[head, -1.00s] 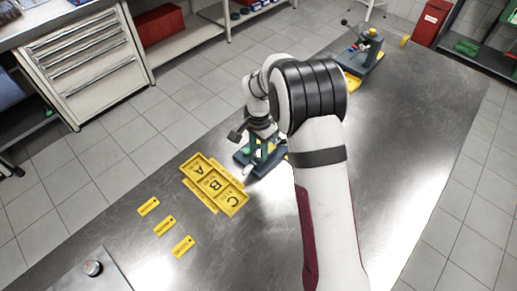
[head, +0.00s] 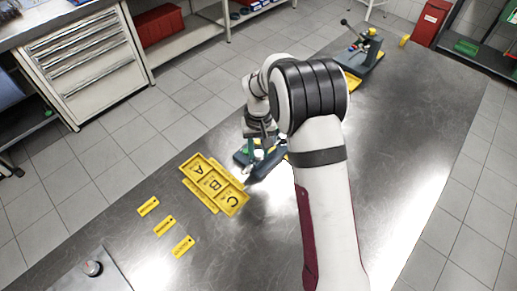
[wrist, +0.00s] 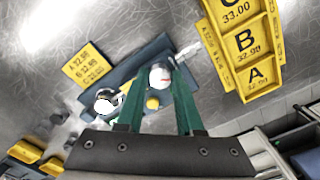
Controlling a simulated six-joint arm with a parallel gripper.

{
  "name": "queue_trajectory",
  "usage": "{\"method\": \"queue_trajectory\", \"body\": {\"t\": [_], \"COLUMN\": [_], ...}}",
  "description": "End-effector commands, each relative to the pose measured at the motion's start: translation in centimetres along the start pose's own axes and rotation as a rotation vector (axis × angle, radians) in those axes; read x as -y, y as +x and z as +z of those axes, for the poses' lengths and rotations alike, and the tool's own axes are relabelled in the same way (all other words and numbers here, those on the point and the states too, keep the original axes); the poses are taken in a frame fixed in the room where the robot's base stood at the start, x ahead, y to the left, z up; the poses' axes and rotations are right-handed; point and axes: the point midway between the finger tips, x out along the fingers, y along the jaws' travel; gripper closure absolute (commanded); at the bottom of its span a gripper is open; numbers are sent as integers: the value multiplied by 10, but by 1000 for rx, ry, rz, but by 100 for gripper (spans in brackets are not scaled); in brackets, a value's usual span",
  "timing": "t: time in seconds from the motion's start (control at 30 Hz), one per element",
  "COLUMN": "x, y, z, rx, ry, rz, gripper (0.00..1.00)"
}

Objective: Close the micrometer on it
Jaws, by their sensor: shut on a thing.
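The micrometer stand has a blue-grey base (head: 270,165) on the metal bench, just right of the yellow A-B-C tray (head: 228,200). My gripper (wrist: 155,82) is over the stand, its two green fingers shut on a small white cylinder with a red mark (wrist: 160,75), which looks like part of the micrometer. A yellow knob (wrist: 152,103) shows between the fingers, and a round white and dark piece (wrist: 106,100) is beside the left finger. A silvery piece (wrist: 187,52) is at the base's far end. The measured part and micrometer gap cannot be made out.
A yellow card with A, B and C values (wrist: 88,64) lies beside the base. Several small yellow tags (head: 164,226) lie left of the tray. A second blue fixture with a lever (head: 366,50) stands at the bench's far end. The right side of the bench is clear.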

Motion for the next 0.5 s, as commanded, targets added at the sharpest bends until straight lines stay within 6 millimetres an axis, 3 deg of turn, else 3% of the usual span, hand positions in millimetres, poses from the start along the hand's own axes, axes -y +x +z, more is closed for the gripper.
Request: {"method": "queue_trajectory", "body": {"t": [0.5], "x": [-1], "y": [-1], "z": [-1], "rx": [-3], "ry": [-404], "rz": [1], "gripper": [100]}}
